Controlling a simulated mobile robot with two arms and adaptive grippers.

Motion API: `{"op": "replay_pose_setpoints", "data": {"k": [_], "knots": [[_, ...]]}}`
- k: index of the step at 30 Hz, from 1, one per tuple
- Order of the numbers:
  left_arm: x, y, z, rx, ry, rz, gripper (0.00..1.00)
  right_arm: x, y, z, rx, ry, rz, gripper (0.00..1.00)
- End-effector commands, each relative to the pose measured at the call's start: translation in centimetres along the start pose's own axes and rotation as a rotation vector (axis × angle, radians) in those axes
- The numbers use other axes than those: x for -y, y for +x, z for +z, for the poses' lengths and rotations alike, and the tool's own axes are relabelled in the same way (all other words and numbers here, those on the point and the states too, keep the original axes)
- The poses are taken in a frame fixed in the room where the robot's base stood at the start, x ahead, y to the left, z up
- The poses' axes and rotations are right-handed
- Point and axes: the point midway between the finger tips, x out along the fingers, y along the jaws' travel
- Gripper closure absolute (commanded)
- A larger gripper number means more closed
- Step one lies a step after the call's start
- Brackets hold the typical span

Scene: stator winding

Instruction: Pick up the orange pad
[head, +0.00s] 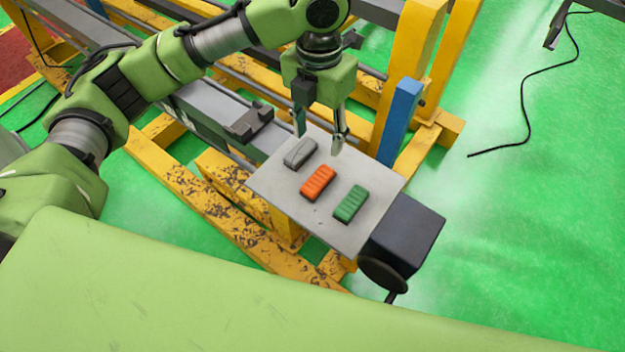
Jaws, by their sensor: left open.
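The orange pad (318,182) is a ribbed block lying flat on a grey plate (274,195), between a grey pad and a green pad. My left gripper (318,145) points down above the far side of the plate. Its two fingers are apart with nothing between them. In the picture the fingertips are just above the grey and orange pads. The gap in height to the orange pad is hard to tell. My right gripper is not in view.
A grey pad (300,153) and a green pad (350,203) flank the orange one. A blue post (400,120) stands behind the plate, by yellow frames (408,70). A dark box (405,238) is at the plate's right. Open green floor (530,220) lies further right.

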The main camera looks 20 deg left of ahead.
Motion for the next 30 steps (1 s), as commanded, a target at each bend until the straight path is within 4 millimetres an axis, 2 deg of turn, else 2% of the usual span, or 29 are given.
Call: {"op": "replay_pose_setpoints", "data": {"k": [5,15,23,30], "knots": [[0.1,0.7,-0.1,-0.009,0.06,0.008,0.53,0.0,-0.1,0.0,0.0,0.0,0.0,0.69],[0.1,6.9,-0.2,-0.011,0.056,0.007,0.53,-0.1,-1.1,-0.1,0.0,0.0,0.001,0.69],[0.2,8.9,-0.3,-0.009,0.057,0.008,0.53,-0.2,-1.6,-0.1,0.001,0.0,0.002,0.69],[0.6,12.3,-0.8,-0.009,0.056,0.007,0.53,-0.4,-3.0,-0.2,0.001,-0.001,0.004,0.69]]}}
